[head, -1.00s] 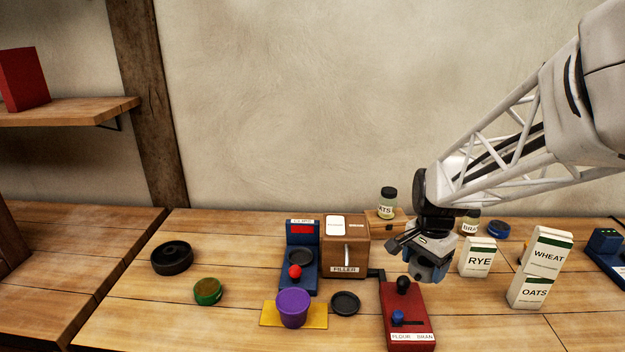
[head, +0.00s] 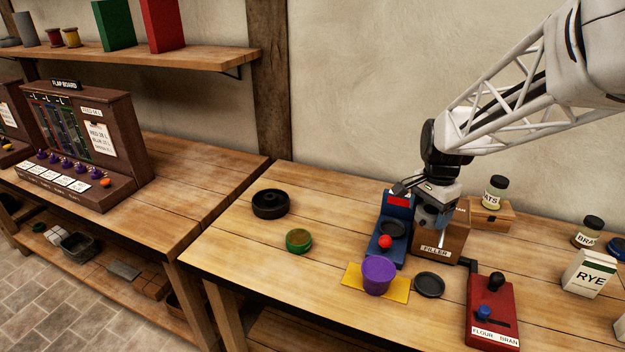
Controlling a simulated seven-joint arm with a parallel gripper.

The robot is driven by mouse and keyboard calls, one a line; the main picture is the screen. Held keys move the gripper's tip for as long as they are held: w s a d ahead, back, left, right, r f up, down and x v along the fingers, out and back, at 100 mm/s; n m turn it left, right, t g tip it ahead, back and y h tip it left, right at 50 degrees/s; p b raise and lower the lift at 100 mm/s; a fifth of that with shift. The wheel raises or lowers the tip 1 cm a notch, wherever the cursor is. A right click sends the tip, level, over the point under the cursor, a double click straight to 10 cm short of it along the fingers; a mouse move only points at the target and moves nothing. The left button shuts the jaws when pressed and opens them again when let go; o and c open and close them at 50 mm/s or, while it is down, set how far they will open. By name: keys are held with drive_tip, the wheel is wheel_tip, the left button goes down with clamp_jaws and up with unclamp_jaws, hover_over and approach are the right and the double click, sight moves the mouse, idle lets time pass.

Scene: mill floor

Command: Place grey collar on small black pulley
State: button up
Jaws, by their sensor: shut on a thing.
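My gripper (head: 432,212) hangs above the wooden filler box and the blue clips stand, shut on a blue-grey piece at its tip that appears to be the grey collar; its outline is partly hidden and hard to make out. No other grey collar shows on the bench. A small black disc (head: 429,285), apparently the small black pulley, lies flat on the bench in front of the filler box, below and in front of my gripper, with nothing on it. A larger black round pulley (head: 270,204) lies at the back left.
The blue stand (head: 396,213) with a red knob and the filler box (head: 441,246) stand beneath my gripper. A purple cup (head: 379,276) is on a yellow mat (head: 400,287). A red lever box (head: 493,314) is at right, a green round piece (head: 298,240) at left.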

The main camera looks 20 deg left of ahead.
drive_tip(key=s+a+f+n, duration=0.1)
drive_tip(key=s+a+n, duration=0.1)
drive_tip(key=a, duration=1.7)
drive_tip(key=s+a+f+n, duration=0.1)
drive_tip(key=s+a+n, duration=0.1)
drive_tip(key=a, duration=1.6)
drive_tip(key=shift+a+f, duration=0.2)
drive_tip(key=shift+f, duration=1.05)
drive_tip(key=shift+a+f, duration=0.15)
drive_tip(key=shift+f, duration=1.1)
drive_tip(key=shift+w, duration=0.1)
hover_over(269, 197)
drive_tip(key=shift+a+f, duration=0.1)
drive_tip(key=shift+f, duration=0.65)
